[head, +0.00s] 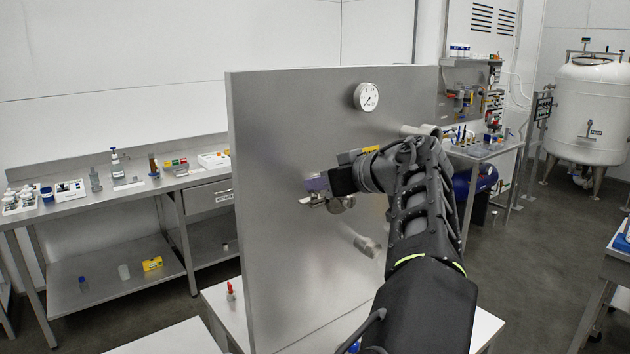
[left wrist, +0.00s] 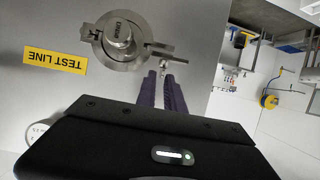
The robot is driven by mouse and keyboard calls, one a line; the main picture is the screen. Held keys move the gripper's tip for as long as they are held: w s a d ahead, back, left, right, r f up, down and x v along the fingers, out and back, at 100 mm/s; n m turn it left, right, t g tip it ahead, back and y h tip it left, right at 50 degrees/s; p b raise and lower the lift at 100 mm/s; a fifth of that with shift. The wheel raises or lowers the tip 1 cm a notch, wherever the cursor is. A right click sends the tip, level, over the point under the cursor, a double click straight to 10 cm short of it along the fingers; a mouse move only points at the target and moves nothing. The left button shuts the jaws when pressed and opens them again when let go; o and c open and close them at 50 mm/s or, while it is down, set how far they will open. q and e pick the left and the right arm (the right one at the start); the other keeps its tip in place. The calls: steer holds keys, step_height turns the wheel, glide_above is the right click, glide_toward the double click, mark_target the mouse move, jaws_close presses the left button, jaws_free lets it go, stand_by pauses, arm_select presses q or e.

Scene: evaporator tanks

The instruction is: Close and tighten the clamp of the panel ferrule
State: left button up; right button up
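The panel ferrule (left wrist: 121,38) is a round metal fitting with a small dark label, seen face-on in the left wrist view. A metal clamp (left wrist: 104,52) lies around it, with lugs and a bolt with a nut (left wrist: 164,64) on its right side. My left gripper (left wrist: 161,78) has two purple fingers a narrow gap apart, with their tips at the nut. Whether they touch it I cannot tell. In the head view my left gripper (head: 314,188) is at the clamp (head: 318,202) on the panel, and partly hides it. My right gripper is not in view.
The upright steel panel (head: 290,130) carries a gauge (head: 367,97) above and another fitting (head: 367,245) below. A yellow TEST LINE label (left wrist: 55,63) is beside the ferrule. A bench (head: 130,190) with bottles stands behind left; a white tank (head: 590,110) stands at right.

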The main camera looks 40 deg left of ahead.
arm_select(q)
steer(key=shift+x, duration=0.8)
steer(key=shift+c, duration=0.5)
jaws_close()
stand_by(0.4)
steer(key=m+t+b, duration=0.1)
steer(key=t+b, duration=0.1)
steer(key=m+t+h+b, duration=0.1)
steer(key=m+b, duration=0.1)
steer(key=b, duration=0.1)
steer(key=shift+f+t+h, duration=0.3)
steer(key=shift+f+t, duration=0.05)
steer(key=shift+t, duration=0.05)
steer(key=shift+r+m+t+h+b, duration=0.25)
steer(key=shift+m+t+h+b, duration=0.2)
steer(key=shift+m, duration=0.35)
steer(key=shift+r+t, duration=0.15)
steer(key=shift+t, duration=0.1)
